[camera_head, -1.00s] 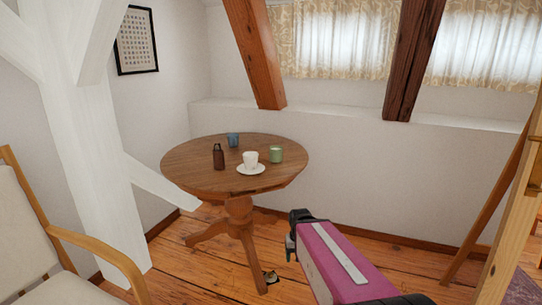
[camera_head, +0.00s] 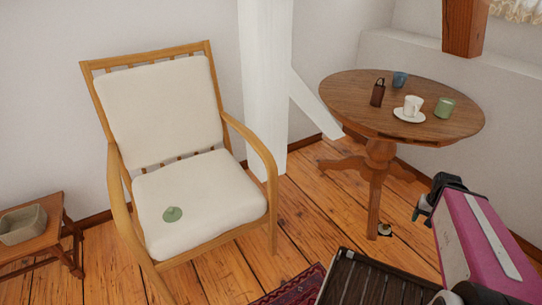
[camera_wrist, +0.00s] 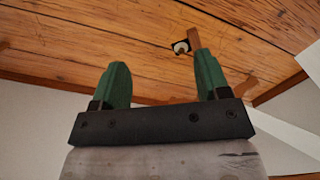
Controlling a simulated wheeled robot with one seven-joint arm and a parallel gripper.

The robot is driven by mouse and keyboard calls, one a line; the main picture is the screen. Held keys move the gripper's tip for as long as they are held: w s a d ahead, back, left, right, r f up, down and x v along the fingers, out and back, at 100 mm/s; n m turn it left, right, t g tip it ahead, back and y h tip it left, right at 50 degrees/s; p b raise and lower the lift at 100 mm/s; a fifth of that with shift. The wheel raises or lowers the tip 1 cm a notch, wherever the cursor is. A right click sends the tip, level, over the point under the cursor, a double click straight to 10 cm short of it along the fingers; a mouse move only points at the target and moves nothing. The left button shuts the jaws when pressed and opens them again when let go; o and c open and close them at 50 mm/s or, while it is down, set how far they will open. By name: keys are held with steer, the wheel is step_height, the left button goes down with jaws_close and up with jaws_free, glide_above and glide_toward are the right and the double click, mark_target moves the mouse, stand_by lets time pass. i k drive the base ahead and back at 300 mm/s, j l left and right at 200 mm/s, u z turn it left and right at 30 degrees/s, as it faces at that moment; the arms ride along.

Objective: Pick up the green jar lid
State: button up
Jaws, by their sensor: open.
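My gripper (camera_head: 424,210) is at the right side of the head view, well to the right of the chair and in front of the round table. In the wrist view its two green fingers (camera_wrist: 158,85) are spread apart with nothing between them. The lid does not show in the wrist view.
A round wooden table (camera_head: 345,90) holds a brown bottle (camera_head: 377,93), a blue cup (camera_head: 400,79), a white cup (camera_head: 412,105) on a saucer and a green jar (camera_head: 445,107). A white post (camera_head: 265,80) stands behind the chair. A low stool (camera_head: 50,240) with a basket (camera_head: 22,225) is at left.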

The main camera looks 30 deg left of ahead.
mark_target(173, 215)
steer(key=u, duration=2.7)
steer(key=z, duration=2.7)
steer(key=u, duration=0.45)
steer(key=i+u, duration=0.1)
steer(key=u, duration=0.3)
steer(key=l+u, duration=0.15)
steer(key=u, duration=0.3)
steer(key=i+l+u, duration=0.1)
steer(key=u, duration=0.3)
steer(key=l+u, duration=0.15)
steer(key=u, duration=0.25)
steer(key=l, duration=0.4)
steer(key=i+l, duration=0.15)
steer(key=l, duration=0.25)
steer(key=u, duration=0.05)
